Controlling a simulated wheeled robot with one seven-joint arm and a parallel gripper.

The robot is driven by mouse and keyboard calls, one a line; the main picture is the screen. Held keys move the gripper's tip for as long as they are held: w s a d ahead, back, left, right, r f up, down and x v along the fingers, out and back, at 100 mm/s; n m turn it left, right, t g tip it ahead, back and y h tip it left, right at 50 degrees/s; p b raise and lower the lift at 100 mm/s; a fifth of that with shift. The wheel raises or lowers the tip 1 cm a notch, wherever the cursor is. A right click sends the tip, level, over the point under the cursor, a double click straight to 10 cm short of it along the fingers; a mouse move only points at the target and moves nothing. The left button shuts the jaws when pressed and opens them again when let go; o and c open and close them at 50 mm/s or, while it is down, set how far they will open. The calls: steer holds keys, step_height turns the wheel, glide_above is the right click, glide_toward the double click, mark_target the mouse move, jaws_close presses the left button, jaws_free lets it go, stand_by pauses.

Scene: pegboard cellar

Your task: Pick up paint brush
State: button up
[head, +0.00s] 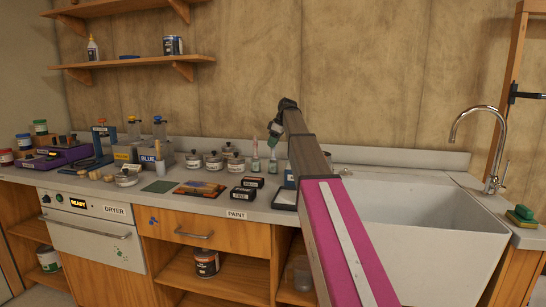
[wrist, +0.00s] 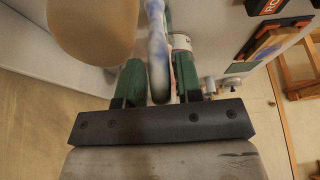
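My gripper (head: 272,143) hangs over the back of the counter, with its green fingers above two small bottles. In the wrist view my gripper (wrist: 159,75) has its two green fingers a short way apart. A pale, blue-streaked slim thing (wrist: 157,45) runs between them; I cannot tell whether it is the paint brush or whether the fingers touch it. A large tan rounded thing (wrist: 95,28) is close at the upper left of that view. I cannot make out the paint brush for certain in the head view, where my arm hides part of the counter.
Small green-tinted bottles (head: 255,164) stand under my gripper, with lidded metal pots (head: 214,161) to their left. Dark boxes (head: 243,194) lie near the counter's front edge. A white sink (head: 430,205) with a tall tap (head: 490,150) is at right. The wall is close behind.

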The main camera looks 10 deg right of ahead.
jaws_close()
step_height(320, 180, up, 9)
steer(key=shift+r, duration=0.5)
stand_by(0.4)
